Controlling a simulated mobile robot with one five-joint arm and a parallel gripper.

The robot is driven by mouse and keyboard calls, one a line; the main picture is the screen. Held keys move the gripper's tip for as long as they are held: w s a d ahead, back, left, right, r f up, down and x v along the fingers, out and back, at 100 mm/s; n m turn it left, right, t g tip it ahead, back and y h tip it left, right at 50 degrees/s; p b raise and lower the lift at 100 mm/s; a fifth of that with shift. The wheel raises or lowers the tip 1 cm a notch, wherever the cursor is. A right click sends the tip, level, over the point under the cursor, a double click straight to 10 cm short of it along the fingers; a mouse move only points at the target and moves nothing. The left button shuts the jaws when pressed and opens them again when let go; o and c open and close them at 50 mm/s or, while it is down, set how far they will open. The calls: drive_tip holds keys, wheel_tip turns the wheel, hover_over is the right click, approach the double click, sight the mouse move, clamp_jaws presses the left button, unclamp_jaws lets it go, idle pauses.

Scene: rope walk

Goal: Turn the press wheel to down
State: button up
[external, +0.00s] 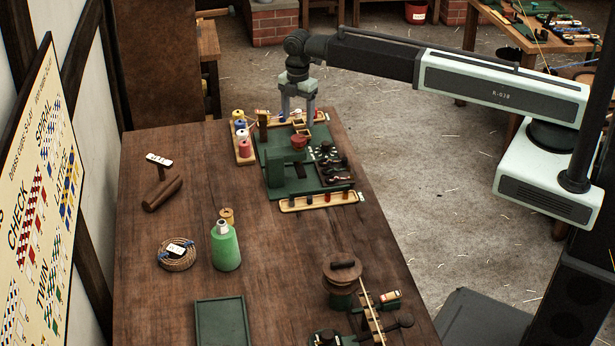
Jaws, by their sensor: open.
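I cannot tell whether the fingers touch anything there. No part is clearly marked as the press wheel. The red part may be it; its markings and setting are too small to read.
A wooden rack of coloured spools (243,148) stands left of the machine, and a tray (318,202) lies in front. The table's middle is mostly clear.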

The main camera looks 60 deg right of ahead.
sight(298, 138)
wheel_tip(298, 138, down, 8)
drive_tip(key=b, duration=0.7)
drive_tip(key=shift+r, duration=0.3)
drive_tip(key=c, duration=1.4)
